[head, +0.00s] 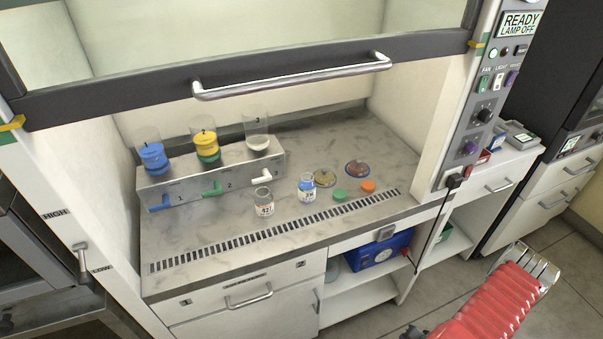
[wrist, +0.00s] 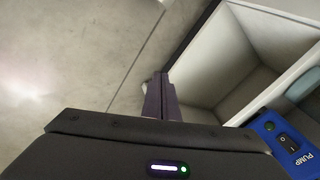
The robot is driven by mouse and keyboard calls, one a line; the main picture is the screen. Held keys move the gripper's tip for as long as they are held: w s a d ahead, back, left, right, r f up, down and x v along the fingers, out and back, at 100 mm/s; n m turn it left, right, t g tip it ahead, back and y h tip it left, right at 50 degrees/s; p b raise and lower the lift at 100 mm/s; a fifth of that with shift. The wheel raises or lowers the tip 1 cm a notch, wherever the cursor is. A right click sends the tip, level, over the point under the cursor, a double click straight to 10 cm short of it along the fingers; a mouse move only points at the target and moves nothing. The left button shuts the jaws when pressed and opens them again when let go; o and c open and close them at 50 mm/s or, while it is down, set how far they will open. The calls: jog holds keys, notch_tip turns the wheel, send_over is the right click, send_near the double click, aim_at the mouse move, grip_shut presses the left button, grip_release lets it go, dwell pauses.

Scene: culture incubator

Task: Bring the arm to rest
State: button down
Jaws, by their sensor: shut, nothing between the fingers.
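My gripper (wrist: 161,88) shows in the wrist view with its two dark fingers together and nothing between them. It is over the floor, beside the open shelf (wrist: 250,50) under the bench, and touches nothing that I can see. My red-sleeved arm (head: 498,305) shows at the lower right of the head view, in front of the cabinet. The fingers cannot be made out in the head view.
A blue pump box (head: 378,250) sits on the open shelf; its edge is at the right of the wrist view (wrist: 285,140). The hood's sash handle (head: 290,77), filter rack (head: 215,175) and bottles (head: 307,187) are away from my arm. The floor (head: 455,295) is clear.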

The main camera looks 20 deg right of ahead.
jog(key=w+d+r+n+g, duration=0.1)
jog(key=d+r+n+g, duration=0.15)
jog(key=r, duration=0.95)
jog(key=w+d+r+n+g, duration=0.15)
jog(key=r+g, duration=0.25)
jog(key=r, duration=0.8)
jog(key=w+a+r+n, duration=0.15)
jog(key=a+r, duration=0.35)
jog(key=r, duration=0.5)
jog(key=w+a+r+n, duration=0.1)
jog(key=w+a+r, duration=0.3)
jog(key=r, duration=0.7)
jog(key=s+a+r+n+t, duration=0.2)
jog(key=a+r+n+t, duration=0.4)
jog(key=a+r, duration=2.1)
jog(key=a, duration=0.3)
jog(key=shift+a+r+t, duration=0.15)
jog(key=shift+a+t, duration=0.05)
jog(key=shift+t, duration=0.15)
